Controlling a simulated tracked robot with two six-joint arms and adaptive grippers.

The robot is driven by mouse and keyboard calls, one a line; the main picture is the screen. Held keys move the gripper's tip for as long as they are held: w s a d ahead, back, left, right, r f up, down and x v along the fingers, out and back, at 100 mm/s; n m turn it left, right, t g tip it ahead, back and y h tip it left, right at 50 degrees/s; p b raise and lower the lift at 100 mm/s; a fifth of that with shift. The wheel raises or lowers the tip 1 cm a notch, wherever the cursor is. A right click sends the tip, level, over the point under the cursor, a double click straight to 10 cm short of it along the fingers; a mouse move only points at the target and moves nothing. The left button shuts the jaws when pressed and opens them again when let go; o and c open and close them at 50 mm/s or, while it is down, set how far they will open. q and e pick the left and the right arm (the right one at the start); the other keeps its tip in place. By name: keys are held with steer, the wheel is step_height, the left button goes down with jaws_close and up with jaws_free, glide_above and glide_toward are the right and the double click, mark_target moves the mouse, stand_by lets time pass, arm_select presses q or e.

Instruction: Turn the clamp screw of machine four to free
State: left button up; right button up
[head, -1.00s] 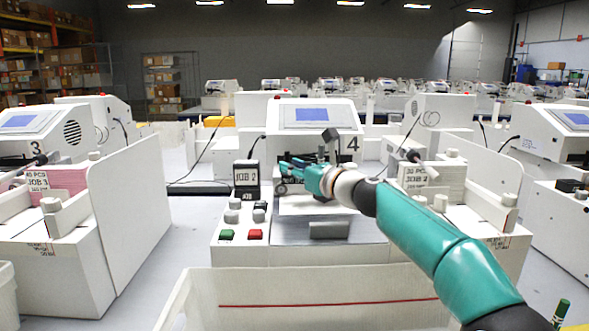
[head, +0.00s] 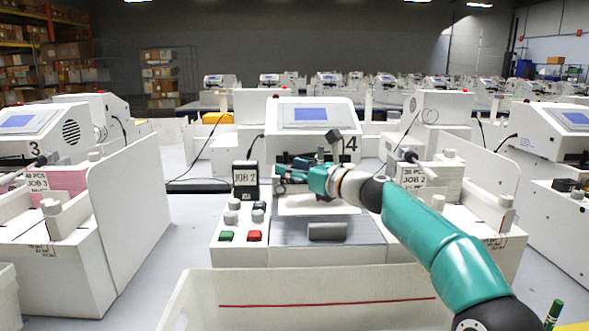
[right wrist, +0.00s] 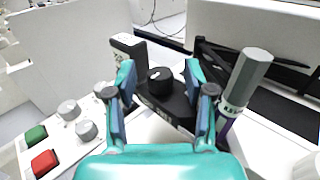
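Machine four (head: 341,116), marked 4, stands mid-picture in the head view with a blue screen. My right gripper (head: 282,173) is over its front, near the pen carriage, whose details are too small to tell there. In the right wrist view my right gripper (right wrist: 158,76) is open, with one finger on each side of a round black knob (right wrist: 160,80), which looks like the clamp screw, on a black holder (right wrist: 172,108). Gaps show between the fingers and the knob. A grey-capped pen (right wrist: 246,78) with a purple part stands just right of the right finger. My left gripper is out of view.
A white bin (head: 310,285) stands in front. Machine three (head: 36,130) is at left.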

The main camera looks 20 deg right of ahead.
steer(key=shift+s, duration=0.15)
steer(key=v, duration=0.6)
steer(key=shift+s+d+f, duration=0.1)
steer(key=shift+s+d, duration=0.05)
steer(key=shift+d, duration=0.1)
steer(key=shift+s+d, duration=0.25)
steer(key=shift+s, duration=0.35)
